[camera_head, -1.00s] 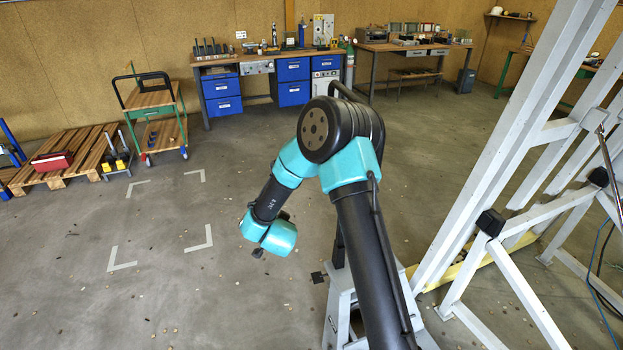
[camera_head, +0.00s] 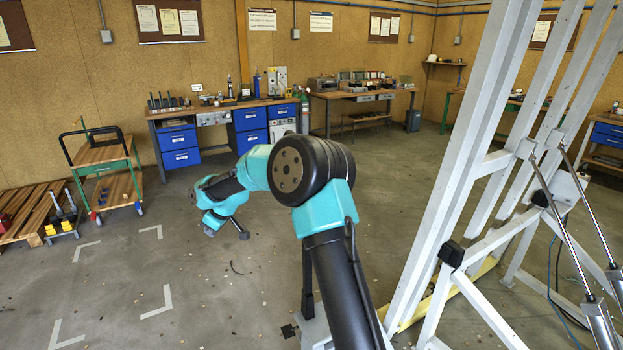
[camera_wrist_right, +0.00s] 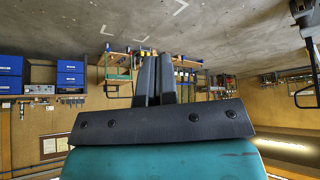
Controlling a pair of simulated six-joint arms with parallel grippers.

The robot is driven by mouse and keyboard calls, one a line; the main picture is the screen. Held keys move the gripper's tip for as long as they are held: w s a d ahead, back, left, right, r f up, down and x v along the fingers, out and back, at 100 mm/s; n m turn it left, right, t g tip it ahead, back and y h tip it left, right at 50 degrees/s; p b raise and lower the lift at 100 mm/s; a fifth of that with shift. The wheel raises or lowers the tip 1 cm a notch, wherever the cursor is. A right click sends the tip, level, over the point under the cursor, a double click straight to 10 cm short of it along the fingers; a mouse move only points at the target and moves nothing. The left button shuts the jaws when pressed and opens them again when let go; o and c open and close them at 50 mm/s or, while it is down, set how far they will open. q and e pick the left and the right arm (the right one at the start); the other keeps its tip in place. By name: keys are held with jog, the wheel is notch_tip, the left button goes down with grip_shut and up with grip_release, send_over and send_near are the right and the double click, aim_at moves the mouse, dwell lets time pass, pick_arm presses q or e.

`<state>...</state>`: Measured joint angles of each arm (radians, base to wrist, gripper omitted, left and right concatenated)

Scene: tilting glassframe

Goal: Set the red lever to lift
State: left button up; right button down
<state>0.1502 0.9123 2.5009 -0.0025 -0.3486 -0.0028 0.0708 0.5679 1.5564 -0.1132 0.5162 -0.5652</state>
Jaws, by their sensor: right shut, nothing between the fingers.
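No red lever can be made out in either view. The tall pale-grey tilting frame (camera_head: 455,175) stands at the right in the head view, with shiny metal cylinders (camera_head: 560,225) on its right side. My right gripper (camera_wrist_right: 156,60) shows in the wrist view with its two dark fingers side by side, shut and empty. In the head view my right arm reaches forward and left, well apart from the frame; its fingers are too small to tell there. My left gripper is not in view.
A green trolley (camera_head: 105,165) and a wooden pallet (camera_head: 30,213) stand at the left. Workbenches with blue drawers (camera_head: 180,140) line the back wall. Blue and black hoses (camera_head: 552,275) hang by the frame at the right. The concrete floor between (camera_head: 200,285) is mostly open.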

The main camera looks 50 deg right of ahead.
jog(key=s+d+r+n+g+h, duration=0.2)
jog(key=s+d+r+g, duration=0.1)
jog(key=d+r, duration=0.3)
jog(key=s+d+r+n+g+h, duration=0.1)
jog(key=s+d+r+g+h, duration=0.2)
jog(key=s+d+r, duration=0.3)
jog(key=s+d+r+n+g+h, duration=0.2)
jog(key=s+d+r, duration=0.3)
jog(key=r, duration=0.9)
jog(key=shift+d+n+g+h, duration=0.3)
jog(key=shift+d+g, duration=0.15)
jog(key=shift+g, duration=0.15)
jog(key=shift+s, duration=0.1)
jog(key=d+r+x, duration=0.1)
jog(key=x, duration=1.2)
jog(key=shift+s+d+f, duration=0.3)
jog(key=shift+s, duration=0.15)
jog(key=shift+a, duration=0.1)
